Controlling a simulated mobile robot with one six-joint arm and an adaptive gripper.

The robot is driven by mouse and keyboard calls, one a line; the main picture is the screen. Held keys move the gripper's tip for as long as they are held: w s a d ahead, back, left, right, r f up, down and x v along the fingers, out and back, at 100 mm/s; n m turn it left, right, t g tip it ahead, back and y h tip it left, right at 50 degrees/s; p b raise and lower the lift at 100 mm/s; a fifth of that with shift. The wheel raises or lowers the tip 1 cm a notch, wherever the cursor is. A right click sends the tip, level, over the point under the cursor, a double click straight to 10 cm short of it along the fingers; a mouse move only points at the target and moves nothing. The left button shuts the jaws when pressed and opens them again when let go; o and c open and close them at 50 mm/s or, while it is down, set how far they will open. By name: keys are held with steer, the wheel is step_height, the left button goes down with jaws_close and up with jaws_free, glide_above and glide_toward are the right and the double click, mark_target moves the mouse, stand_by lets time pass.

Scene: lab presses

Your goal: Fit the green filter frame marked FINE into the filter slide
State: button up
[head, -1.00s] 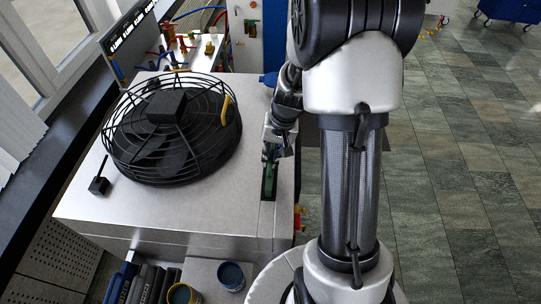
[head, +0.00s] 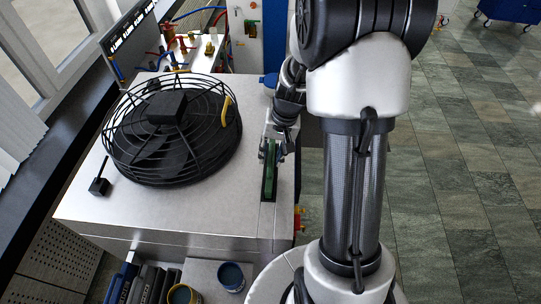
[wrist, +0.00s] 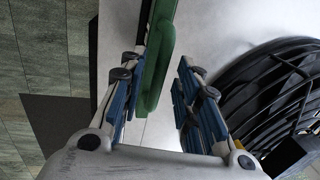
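The green filter frame (head: 268,178) stands on edge in the narrow dark slot of the filter slide (head: 267,197), along the right side of the metal cabinet top. Its marking cannot be read. My gripper (head: 271,150) is at the far end of the frame, low over the slot. In the wrist view my gripper (wrist: 158,68) is open, with blue-padded fingers spread. The frame's green edge (wrist: 155,72) lies between them, close to the left finger and clearly apart from the right one. How deep the frame sits is hard to tell.
A black caged fan (head: 172,130) with a yellow handle fills the cabinet top left of the slot. Valves and hoses (head: 190,45) stand behind it. Two small pots (head: 231,276) sit in front, below the cabinet. Open floor lies to the right.

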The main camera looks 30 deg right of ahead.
step_height(320, 180, up, 10)
steer(key=s+d+p, duration=0.1)
steer(key=s+a+r+n+t+h, duration=0.15)
steer(key=s+a+r+n, duration=0.25)
steer(key=s+a+r, duration=0.5)
steer(key=s+a+r+n+t, duration=0.2)
steer(key=s+a+r, duration=0.1)
steer(key=s, duration=0.6)
steer(key=shift+a+n, duration=0.4)
steer(key=shift+a, duration=0.35)
